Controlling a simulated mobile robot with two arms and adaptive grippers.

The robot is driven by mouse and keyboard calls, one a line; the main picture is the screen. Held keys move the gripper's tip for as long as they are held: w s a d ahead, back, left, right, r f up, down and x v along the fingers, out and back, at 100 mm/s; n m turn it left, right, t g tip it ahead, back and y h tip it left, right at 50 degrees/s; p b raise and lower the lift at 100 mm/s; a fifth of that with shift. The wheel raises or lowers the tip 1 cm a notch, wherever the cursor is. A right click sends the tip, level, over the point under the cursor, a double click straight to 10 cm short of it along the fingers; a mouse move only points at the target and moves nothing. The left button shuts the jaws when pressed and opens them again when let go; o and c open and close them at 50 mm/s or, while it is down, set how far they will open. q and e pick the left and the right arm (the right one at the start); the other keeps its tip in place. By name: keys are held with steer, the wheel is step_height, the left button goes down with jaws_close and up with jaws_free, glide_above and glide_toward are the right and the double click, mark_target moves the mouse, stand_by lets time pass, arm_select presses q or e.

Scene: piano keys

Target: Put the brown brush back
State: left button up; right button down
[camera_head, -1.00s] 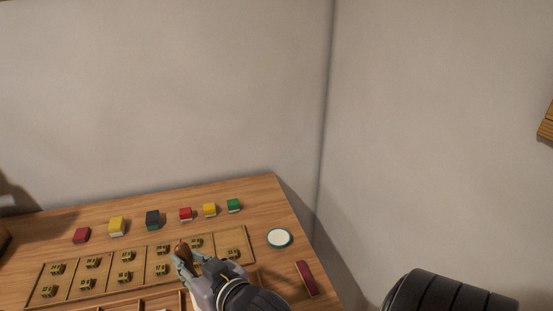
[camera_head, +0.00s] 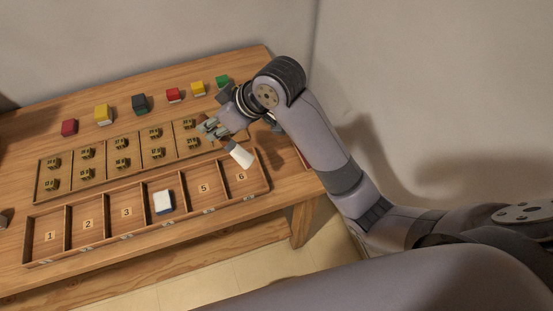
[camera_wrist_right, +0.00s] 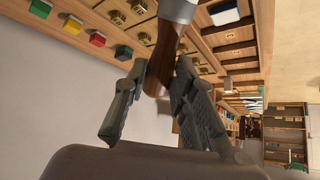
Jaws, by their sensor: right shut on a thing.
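The brown brush (camera_head: 241,155) is in my right gripper (camera_head: 208,130). In the head view its white end hangs tilted down to the right, over the upper edge of the numbered tray (camera_head: 85,196) near compartments 5 and 6. In the right wrist view, the brush's brown handle (camera_wrist_right: 162,52) lies between the two fingers of my right gripper (camera_wrist_right: 160,75), and its pale end is at the top edge. My left gripper is not in view.
Compartment 4 holds a white and dark block (camera_head: 164,202); the other numbered compartments look empty. A flat board (camera_head: 70,172) with several small brass pieces lies behind the tray. Coloured blocks, including a red one (camera_head: 69,128), line the table's back.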

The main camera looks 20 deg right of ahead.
steer(key=shift+w+a+f+n+g+h, duration=0.1)
steer(key=shift+a+n+g+h, duration=0.1)
steer(key=shift+n+g, duration=0.35)
steer(key=shift+w+a+f+n+g+h, duration=0.1)
steer(key=shift+a+n+g, duration=0.1)
steer(key=shift+n+g, duration=0.3)
steer(key=shift+d+f+n+g+h, duration=0.15)
steer(key=shift+n+g+h, duration=0.25)
steer(key=shift+n+g, duration=0.45)
steer(key=d+r+n+g+h, duration=0.25)
steer(key=d+n+h, duration=0.3)
steer(key=d, duration=0.45)
steer(key=shift+t+y, duration=0.35)
steer(key=shift+y, duration=0.1)
steer(key=f+p, duration=0.1)
steer(key=f, duration=0.5)
steer(key=f+p, duration=0.1)
steer(key=f, duration=0.5)
steer(key=f+p, duration=0.1)
steer(key=f, duration=0.5)
steer(key=shift+w+a+f, duration=0.2)
steer(key=shift+w+f, duration=0.05)
steer(key=shift+w, duration=0.05)
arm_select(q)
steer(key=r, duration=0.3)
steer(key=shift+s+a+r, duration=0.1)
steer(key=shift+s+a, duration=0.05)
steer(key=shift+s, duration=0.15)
arm_select(e)
steer(key=shift+f, duration=0.2)
